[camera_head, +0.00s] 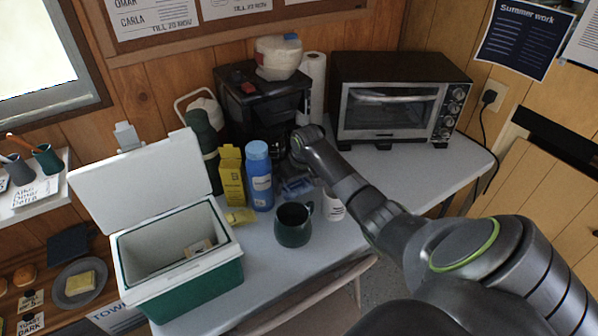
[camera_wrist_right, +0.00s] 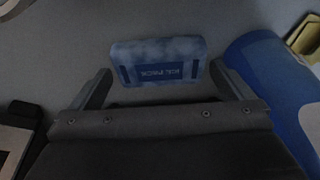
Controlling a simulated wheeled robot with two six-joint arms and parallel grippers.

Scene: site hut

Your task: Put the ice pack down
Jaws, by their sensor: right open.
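The ice pack (camera_wrist_right: 158,62) is a small pale blue block with a dark label. It lies on the grey-white tabletop (camera_head: 409,167), and in the head view only part of it (camera_head: 297,187) shows below my wrist. My right gripper (camera_wrist_right: 160,70) is open, with one finger on either side of the pack's near part. I cannot tell whether the fingers touch it. In the head view my right gripper (camera_head: 300,168) reaches down just behind the dark green mug. My left gripper is not in view.
A blue bottle (camera_head: 259,176) and yellow carton (camera_head: 232,176) stand close left of the pack. The dark green mug (camera_head: 292,226) is in front. An open green cooler (camera_head: 190,277) is at left, a toaster oven (camera_head: 391,105) behind right. The tabletop's right part is clear.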

